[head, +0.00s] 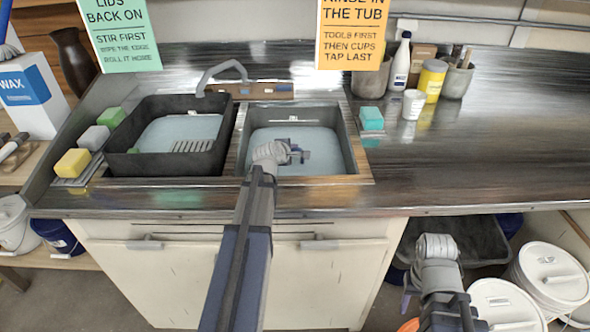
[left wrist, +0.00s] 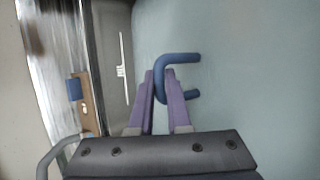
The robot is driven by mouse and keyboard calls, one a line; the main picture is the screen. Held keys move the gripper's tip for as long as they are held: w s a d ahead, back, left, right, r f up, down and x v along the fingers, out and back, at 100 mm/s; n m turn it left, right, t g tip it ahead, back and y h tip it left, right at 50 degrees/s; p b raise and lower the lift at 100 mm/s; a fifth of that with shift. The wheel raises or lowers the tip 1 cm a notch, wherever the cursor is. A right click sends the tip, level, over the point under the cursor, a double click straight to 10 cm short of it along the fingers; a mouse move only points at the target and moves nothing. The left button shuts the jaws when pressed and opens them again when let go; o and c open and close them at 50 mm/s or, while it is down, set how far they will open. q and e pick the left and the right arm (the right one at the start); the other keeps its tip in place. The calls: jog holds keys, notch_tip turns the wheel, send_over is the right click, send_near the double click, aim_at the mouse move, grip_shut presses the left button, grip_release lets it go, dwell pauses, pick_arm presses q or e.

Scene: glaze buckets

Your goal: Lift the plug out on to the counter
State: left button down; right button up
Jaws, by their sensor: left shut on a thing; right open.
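The right basin (head: 345,172) of the sink holds cloudy grey-blue water. My left gripper (head: 303,154) is over this water, its jaws pointing down into the basin. In the left wrist view its purple fingers (left wrist: 160,88) are shut on a blue U-shaped handle (left wrist: 182,58), which I take to be the plug's. The handle's two ends stop at the water, and whatever is below them is hidden. The dark counter (head: 490,140) to the right of the sink has a wide bare surface.
A black tub (head: 125,163) with water and a rack fills the left basin. The tap (head: 222,72) arches behind the sink. A teal sponge (head: 371,118) lies right of the basin. A white cup (head: 413,105), yellow jar (head: 431,80) and bottle (head: 401,62) stand further back.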

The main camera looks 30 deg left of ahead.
pick_arm(q)
jog(key=shift+r, duration=0.15)
dwell(0.6)
notch_tip(320, 180, up, 10)
jog(key=p, duration=1)
